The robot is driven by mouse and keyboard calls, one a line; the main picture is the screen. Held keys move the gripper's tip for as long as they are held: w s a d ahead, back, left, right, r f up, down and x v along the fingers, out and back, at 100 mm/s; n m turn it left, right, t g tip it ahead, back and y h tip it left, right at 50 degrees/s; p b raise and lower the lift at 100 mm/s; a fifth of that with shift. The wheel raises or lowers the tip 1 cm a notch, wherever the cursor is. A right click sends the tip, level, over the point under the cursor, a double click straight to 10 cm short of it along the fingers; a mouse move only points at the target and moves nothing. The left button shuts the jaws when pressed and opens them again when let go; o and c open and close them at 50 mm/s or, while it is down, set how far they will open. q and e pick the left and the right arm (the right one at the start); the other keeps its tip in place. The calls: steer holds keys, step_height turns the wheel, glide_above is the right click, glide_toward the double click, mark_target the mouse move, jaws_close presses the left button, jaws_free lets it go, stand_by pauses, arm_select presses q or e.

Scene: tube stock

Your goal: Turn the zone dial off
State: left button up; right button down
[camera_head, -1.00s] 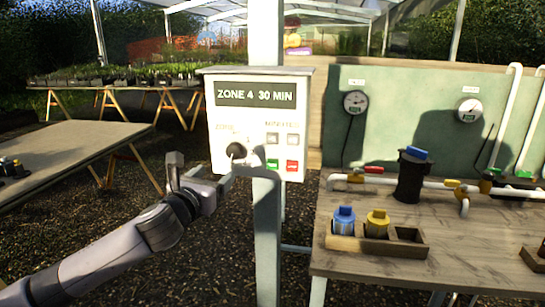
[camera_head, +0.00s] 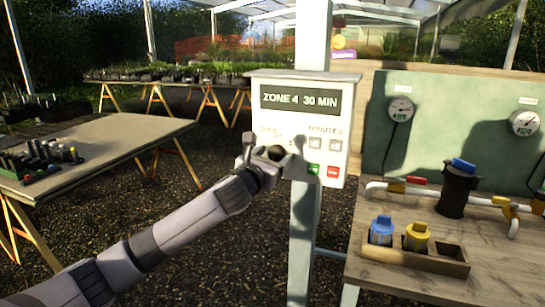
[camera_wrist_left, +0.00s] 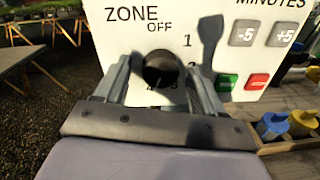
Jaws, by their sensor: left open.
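The white control box (camera_head: 349,88) stands on a post, and its display reads "ZONE 4 30 MIN". The black zone dial (camera_head: 275,153) is on the lower left of its face. In the left wrist view the dial (camera_wrist_left: 161,70) sits between the two fingers, with "OFF" printed above it and numbers to its right and below. My left gripper (camera_head: 273,150) is open, one finger on each side of the dial. I cannot tell whether the fingers touch it. The dial's pointer is not clear. My right gripper is not in view.
Minute buttons (camera_wrist_left: 262,34) and green (camera_wrist_left: 228,82) and red (camera_wrist_left: 257,81) buttons lie just right of the dial. A wooden bench (camera_head: 385,275) with blue- and yellow-capped items stands right. Another table (camera_head: 110,150) is at left.

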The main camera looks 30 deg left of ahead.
arm_select(q)
steer(key=shift+w, duration=0.1)
steer(key=c, duration=1.1)
steer(key=shift+o, duration=0.2)
